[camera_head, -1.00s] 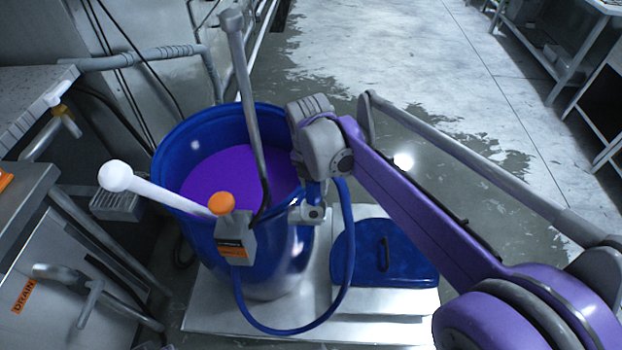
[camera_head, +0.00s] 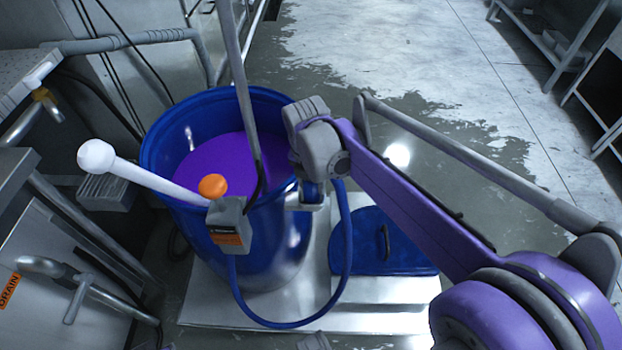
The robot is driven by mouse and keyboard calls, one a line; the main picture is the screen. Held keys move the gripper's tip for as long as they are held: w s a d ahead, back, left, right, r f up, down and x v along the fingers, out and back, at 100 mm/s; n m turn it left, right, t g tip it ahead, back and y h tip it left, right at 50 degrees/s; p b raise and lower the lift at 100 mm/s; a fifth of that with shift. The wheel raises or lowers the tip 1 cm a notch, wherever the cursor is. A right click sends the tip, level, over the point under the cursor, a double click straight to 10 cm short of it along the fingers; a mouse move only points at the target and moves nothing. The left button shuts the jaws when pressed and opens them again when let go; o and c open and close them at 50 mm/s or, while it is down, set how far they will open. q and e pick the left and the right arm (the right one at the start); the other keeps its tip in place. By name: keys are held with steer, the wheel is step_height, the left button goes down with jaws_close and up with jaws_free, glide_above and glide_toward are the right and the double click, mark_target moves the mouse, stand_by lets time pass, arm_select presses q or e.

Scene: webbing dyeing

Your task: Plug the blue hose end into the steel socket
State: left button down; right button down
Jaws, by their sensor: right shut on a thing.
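The blue hose (camera_head: 349,235) leaves the underside of a grey box (camera_head: 230,225) on the drum's front, loops down and rises to my right gripper. My right gripper (camera_head: 311,198) is shut on the hose end beside the drum's right rim. Its jaws hide most of that end. I cannot pick out the steel socket for sure, nor tell whether the hose end touches it. My left gripper cannot be made out.
The blue drum (camera_head: 270,262) holds purple liquid (camera_head: 215,167) and a grey rod (camera_head: 237,75). A white-knobbed lever (camera_head: 145,180) and an orange knob (camera_head: 213,186) stand at its front. A blue lid (camera_head: 372,255) lies on the pale platform (camera_head: 385,318). Steel benchwork and pipes crowd the left.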

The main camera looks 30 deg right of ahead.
arm_select(q)
steer(key=shift+f, duration=0.1)
arm_select(e)
steer(key=shift+f, duration=0.2)
steer(key=shift+c, duration=1.3)
jaws_free()
arm_select(q)
step_height(320, 180, up, 2)
steer(key=shift+r+p, duration=0.25)
steer(key=shift+p, duration=0.8)
arm_select(e)
steer(key=r, duration=0.7)
steer(key=s+a+r, duration=0.1)
steer(key=r, duration=0.2)
steer(key=shift+r, duration=0.4)
